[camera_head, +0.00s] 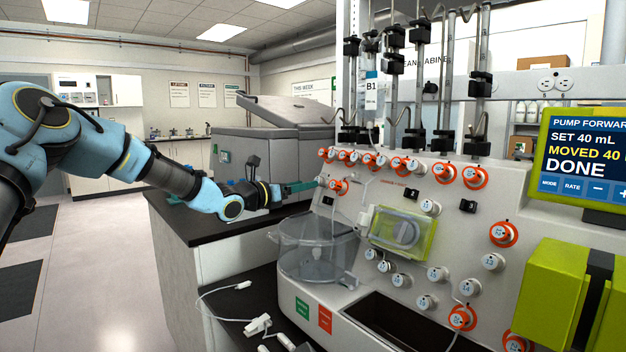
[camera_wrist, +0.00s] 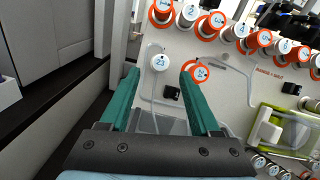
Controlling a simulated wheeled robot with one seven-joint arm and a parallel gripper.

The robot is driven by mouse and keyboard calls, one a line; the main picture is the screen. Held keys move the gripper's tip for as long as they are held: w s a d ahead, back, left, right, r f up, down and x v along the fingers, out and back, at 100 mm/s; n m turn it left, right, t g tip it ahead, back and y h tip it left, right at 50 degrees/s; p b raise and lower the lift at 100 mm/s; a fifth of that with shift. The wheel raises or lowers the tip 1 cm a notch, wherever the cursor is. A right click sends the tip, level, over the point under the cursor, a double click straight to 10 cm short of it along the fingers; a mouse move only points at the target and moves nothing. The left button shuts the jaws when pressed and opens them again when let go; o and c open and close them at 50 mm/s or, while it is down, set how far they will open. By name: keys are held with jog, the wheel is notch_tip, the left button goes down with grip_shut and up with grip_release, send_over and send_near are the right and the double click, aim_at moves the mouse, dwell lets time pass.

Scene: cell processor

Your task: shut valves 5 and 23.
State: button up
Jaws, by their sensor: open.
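The cell processor (camera_head: 350,215) carries many round white valve knobs, some with orange rings; I cannot surely read which are 5 and 23. My gripper (camera_head: 312,184) is at the panel's upper left edge, its green fingers pointing at the panel. In the wrist view my gripper (camera_wrist: 160,74) is open and empty. A plain white knob (camera_wrist: 160,62) shows between the fingertips, and an orange-ringed knob (camera_wrist: 200,73) sits beside the right fingertip. Whether the fingers touch either knob is unclear. More knobs lie on the lower panel, such as an orange-ringed one (camera_head: 503,234).
A clear round chamber (camera_head: 315,245) and tubing sit below the gripper. A green pump cover (camera_head: 403,230) is mid-panel. The screen (camera_head: 585,150) reads DONE. Poles with black clamps and a B1 bag (camera_head: 372,90) rise above. A grey machine (camera_head: 255,140) stands behind my arm.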

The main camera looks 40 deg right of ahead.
aim_at(320, 182)
jog(key=shift+d+p, duration=0.55)
jog(key=shift+d, duration=1.7)
grip_shut()
